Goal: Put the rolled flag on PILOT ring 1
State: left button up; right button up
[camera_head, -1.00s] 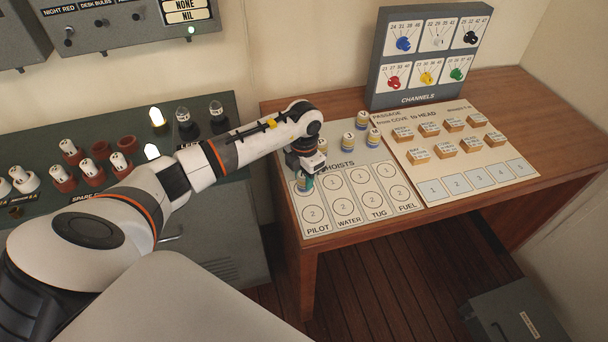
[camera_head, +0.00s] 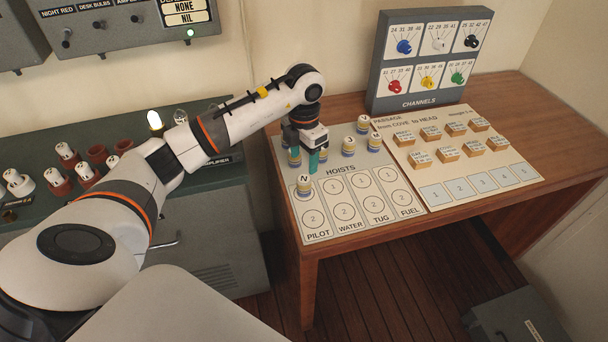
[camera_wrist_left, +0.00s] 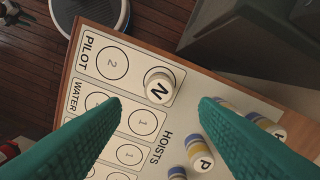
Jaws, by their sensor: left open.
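A rolled flag (camera_head: 304,187), a short cylinder with a white top lettered N, stands upright on the upper PILOT ring of the hoists card (camera_head: 338,232). My right gripper is not in view.
Several other rolled flags (camera_head: 348,146) stand behind the hoists card's rings, one partly hidden by my gripper. The passage board (camera_head: 430,185) with wooden blocks lies to the right. The channels box (camera_head: 425,60) stands at the back. The other hoist rings are empty.

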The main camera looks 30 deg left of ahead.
pick_arm(q)
notch_tip(320, 180, up, 4)
jog(key=shift+f, duration=0.2)
